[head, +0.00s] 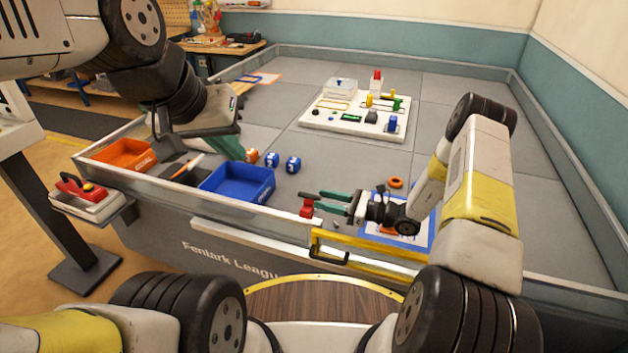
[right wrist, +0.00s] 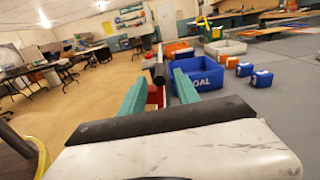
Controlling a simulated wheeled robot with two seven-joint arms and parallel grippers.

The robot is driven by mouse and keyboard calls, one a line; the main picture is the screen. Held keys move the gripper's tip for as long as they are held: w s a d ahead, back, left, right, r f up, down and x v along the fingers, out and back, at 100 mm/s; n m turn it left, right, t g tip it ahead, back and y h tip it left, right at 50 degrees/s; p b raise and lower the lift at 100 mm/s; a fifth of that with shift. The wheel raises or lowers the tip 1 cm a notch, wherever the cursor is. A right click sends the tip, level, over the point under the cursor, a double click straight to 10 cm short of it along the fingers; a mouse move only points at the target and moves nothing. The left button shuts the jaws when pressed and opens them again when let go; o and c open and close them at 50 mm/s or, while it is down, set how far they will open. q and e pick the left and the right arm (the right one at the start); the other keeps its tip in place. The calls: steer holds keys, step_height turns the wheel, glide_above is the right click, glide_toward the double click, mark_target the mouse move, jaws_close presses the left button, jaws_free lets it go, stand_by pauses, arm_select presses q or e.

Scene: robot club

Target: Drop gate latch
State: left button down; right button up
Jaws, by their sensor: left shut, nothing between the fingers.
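The red gate latch (head: 306,205) with a dark bar sits on the front wall at the left end of the yellow-topped gate (head: 370,245). My right gripper (head: 319,199) reaches it from the right with its green fingers apart. In the right wrist view the red latch (right wrist: 154,96) shows between the spread fingers, its dark bar standing above; whether a finger touches it I cannot tell. My left gripper (head: 230,146) is shut and empty, over the left part of the arena; its wrist hides much of it.
Left of the latch, inside the wall, are a blue bin (head: 238,183), an orange tray (head: 122,156) and small cubes (head: 293,164). A black handle (head: 328,252) is on the gate front.

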mark_target(313, 197)
steer(key=shift+x, duration=2.55)
jaws_close()
